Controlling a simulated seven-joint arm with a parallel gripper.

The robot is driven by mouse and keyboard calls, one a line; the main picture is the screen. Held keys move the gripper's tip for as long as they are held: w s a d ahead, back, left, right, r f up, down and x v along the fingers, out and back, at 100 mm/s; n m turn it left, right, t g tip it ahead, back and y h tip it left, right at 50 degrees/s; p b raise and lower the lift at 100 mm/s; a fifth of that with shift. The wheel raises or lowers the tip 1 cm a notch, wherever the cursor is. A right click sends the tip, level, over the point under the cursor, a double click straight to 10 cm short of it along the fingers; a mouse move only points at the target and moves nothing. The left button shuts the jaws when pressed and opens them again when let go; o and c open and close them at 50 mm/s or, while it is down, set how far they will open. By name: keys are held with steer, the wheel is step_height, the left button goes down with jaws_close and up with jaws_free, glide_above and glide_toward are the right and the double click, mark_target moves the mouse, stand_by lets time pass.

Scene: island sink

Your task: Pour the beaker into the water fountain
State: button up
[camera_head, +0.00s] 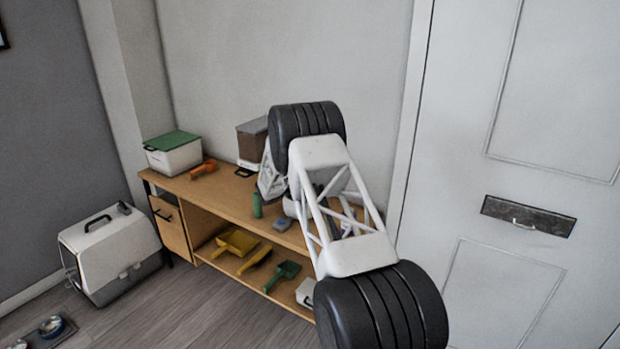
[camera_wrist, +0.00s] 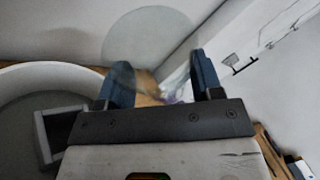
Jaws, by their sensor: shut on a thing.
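My gripper (camera_wrist: 162,78) has its two dark blue fingers closed on a clear beaker (camera_wrist: 150,40). The beaker is see-through, and its pale round end shows beyond the fingers in the wrist view; its contents cannot be made out. A large white round basin with a grey square part inside, which looks like the water fountain (camera_wrist: 42,73), is left of the fingers in the wrist view. In the head view my arm covers the gripper and beaker and most of the fountain's place on the table.
A wooden table (camera_head: 213,190) stands against the wall. It holds a white box with a green lid (camera_head: 173,152), an orange scoop (camera_head: 203,169), a brown container (camera_head: 251,146) and a green bottle (camera_head: 257,205). A yellow dustpan (camera_head: 237,241) lies on the lower shelf. A pet carrier (camera_head: 108,250) stands left.

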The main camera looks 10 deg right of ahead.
steer(key=shift+r+n, duration=0.1)
steer(key=shift+n, duration=0.2)
step_height(320, 180, up, 2)
steer(key=n+t+h, duration=0.1)
steer(key=n, duration=0.1)
steer(key=n+t, duration=0.1)
steer(key=n, duration=0.2)
steer(key=shift+w+a+t+h, duration=0.15)
steer(key=shift+t+h, duration=0.25)
steer(key=n+t, duration=0.2)
steer(key=n, duration=0.1)
steer(key=r+n+t, duration=0.1)
steer(key=n, duration=0.2)
steer(key=w+a+r+n+t, duration=0.1)
steer(key=n+t, duration=0.1)
steer(key=n, duration=0.1)
steer(key=shift+t, duration=0.3)
steer(key=shift+w+r+y, duration=0.1)
steer(key=shift+y, duration=0.2)
stand_by(0.7)
